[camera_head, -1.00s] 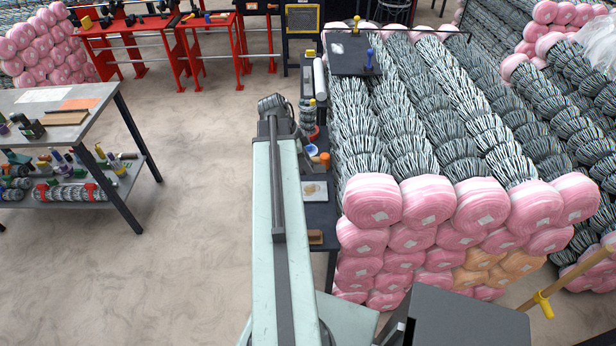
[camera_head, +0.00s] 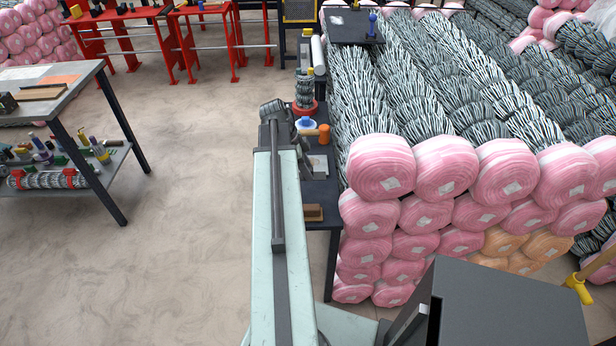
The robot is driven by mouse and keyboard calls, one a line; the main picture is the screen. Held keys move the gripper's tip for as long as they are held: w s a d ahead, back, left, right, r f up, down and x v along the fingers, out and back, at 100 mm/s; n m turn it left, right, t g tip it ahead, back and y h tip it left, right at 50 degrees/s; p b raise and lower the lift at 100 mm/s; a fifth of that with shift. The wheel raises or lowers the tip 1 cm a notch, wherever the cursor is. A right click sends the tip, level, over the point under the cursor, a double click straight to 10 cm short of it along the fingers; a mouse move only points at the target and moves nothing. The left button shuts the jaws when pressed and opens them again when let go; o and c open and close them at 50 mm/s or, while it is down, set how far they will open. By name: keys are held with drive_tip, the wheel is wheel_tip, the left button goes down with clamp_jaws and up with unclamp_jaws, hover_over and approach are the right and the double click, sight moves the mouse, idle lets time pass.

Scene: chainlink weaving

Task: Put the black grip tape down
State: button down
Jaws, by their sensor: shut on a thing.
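My arm reaches forward from the bottom of the head view and ends in a grey wrist joint at the left edge of a narrow dark bench (camera_head: 318,193). The fingers of my gripper do not show; they are hidden beyond the wrist or lie out of view. I cannot make out the black grip tape anywhere, nor anything held.
The bench carries an orange cylinder (camera_head: 323,135), a blue-and-white round item (camera_head: 305,124), a red ring (camera_head: 304,109) and a brown block (camera_head: 312,212). Stacked pink-wrapped rolls (camera_head: 381,167) border its right. A grey table (camera_head: 60,86) stands left; open floor (camera_head: 195,200) lies between.

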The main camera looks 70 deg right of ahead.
sight(311, 193)
wheel_tip(311, 193, down, 8)
drive_tip(key=b, duration=0.6)
drive_tip(key=shift+f+b, duration=0.2)
drive_tip(key=shift+b, duration=0.2)
drive_tip(key=shift+r, duration=0.2)
drive_tip(key=shift+f, duration=0.15)
drive_tip(key=c, duration=0.9)
unclamp_jaws()
drive_tip(key=shift+c, duration=0.2)
drive_tip(key=shift+w+r+p, duration=0.1)
drive_tip(key=shift+r+p, duration=0.25)
drive_tip(key=shift+p, duration=0.05)
drive_tip(key=p+v, duration=1.1)
drive_tip(key=shift+r, duration=0.4)
drive_tip(key=shift+f, duration=0.1)
